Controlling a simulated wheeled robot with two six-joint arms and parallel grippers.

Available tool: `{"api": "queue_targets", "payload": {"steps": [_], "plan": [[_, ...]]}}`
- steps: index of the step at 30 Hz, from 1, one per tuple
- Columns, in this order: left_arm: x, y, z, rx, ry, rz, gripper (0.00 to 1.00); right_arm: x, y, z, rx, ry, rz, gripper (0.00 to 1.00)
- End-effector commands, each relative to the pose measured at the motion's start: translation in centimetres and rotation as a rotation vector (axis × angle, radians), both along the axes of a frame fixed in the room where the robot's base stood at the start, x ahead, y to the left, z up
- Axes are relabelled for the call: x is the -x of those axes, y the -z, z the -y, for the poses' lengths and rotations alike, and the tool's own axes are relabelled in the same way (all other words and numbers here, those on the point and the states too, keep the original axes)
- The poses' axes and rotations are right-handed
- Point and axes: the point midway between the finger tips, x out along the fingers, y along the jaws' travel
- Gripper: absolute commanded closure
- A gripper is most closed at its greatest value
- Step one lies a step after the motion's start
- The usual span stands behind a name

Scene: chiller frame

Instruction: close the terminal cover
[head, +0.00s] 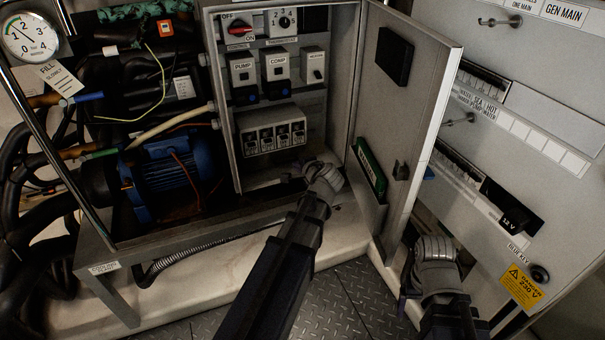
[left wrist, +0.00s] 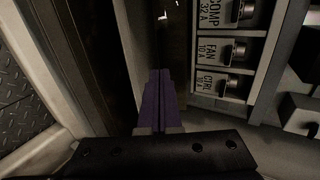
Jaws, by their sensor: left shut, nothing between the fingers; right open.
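The open control cabinet (head: 228,110) stands in the middle of the head view, with its door (head: 425,75) swung out to the right. I cannot pick out the terminal cover for certain; the cabinet's lower interior is dark and partly behind my left arm. My left gripper (head: 322,174) is at the cabinet's lower right opening, its fingertips hidden in the head view. In the left wrist view its purple fingers (left wrist: 158,98) are shut and empty, left of the labelled breakers (left wrist: 230,50). My right gripper (head: 436,252) is open, low and right of the door, its fingertips mostly hidden.
A breaker block (head: 271,136) and the PUMP and COMP modules sit inside the cabinet. A green booklet (head: 369,168) stands in the door pocket. A blue motor (head: 170,175) and hoses are at left, a grey panel (head: 540,100) at right. Floor plate (head: 335,300) is clear between.

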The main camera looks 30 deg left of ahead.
Motion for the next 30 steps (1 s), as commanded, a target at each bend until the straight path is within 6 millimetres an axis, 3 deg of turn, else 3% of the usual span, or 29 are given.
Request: {"api": "queue_targets", "payload": {"steps": [3,12,30], "plan": [[-1.7,1.7,-1.8,-0.001,-0.002,0.001,1.00,0.0,1.7,0.0,0.001,-0.001,0.000,0.18],[-3.8,3.4,-4.6,-0.001,-0.001,0.000,1.00,0.0,3.5,0.0,-0.002,-0.006,0.001,0.18],[-4.3,3.9,-5.2,-0.001,0.000,0.001,1.00,0.0,3.9,-0.1,-0.003,-0.007,0.000,0.18]]}}
